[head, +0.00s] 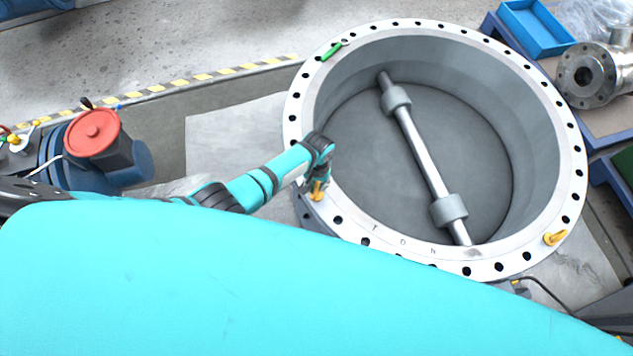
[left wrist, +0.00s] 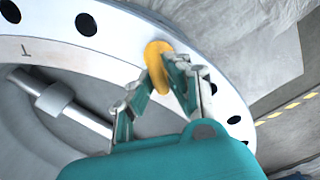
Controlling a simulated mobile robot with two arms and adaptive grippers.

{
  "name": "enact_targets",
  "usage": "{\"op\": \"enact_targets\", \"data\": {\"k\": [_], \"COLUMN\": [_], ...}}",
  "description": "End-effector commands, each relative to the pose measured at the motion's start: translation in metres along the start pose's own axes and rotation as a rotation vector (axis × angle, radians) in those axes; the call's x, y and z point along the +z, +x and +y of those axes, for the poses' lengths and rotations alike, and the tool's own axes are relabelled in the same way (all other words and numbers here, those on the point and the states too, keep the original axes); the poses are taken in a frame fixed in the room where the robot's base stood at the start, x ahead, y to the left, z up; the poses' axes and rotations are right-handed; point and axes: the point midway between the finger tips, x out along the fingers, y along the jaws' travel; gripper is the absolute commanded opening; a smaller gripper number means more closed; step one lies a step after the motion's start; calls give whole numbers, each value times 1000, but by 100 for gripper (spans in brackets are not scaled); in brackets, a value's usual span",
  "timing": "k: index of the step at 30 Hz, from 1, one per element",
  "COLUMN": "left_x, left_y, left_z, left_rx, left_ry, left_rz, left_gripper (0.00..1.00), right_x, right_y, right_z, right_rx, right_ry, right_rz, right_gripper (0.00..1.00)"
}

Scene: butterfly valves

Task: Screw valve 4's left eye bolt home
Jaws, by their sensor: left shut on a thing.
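A large round butterfly valve (head: 297,95) lies open side up, with a pale flange full of bolt holes. Its yellow left eye bolt (head: 317,194) stands at the flange's lower left; it also shows in the left wrist view (left wrist: 157,50). My left gripper (head: 318,184) is over this bolt, with its fingers (left wrist: 166,68) shut on it. The fingers hide the lower part of the bolt, so I cannot tell how deep it sits. A second yellow eye bolt (head: 554,238) stands on the flange's right side. My right gripper is not in view.
A green object (head: 331,51) lies on the flange's upper left. A red-topped machine (head: 93,133) stands at the left. A metal flanged pipe part (head: 590,75) and a blue tray (head: 537,28) are at the upper right. A shaft (head: 421,155) crosses the valve's inside.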

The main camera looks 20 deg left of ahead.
Motion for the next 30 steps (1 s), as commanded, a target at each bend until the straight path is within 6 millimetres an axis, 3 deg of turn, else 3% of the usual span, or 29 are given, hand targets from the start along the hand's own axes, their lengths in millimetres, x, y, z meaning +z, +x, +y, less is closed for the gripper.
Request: {"op": "enact_targets", "data": {"k": [30], "left_x": [1], "left_y": [0], "left_z": [5], "left_rx": [0], "left_ry": [967], "left_rz": [3], "left_gripper": [0], "right_x": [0], "right_y": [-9], "right_z": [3], "right_rx": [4], "right_ry": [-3], "right_rz": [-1], "right_gripper": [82]}}
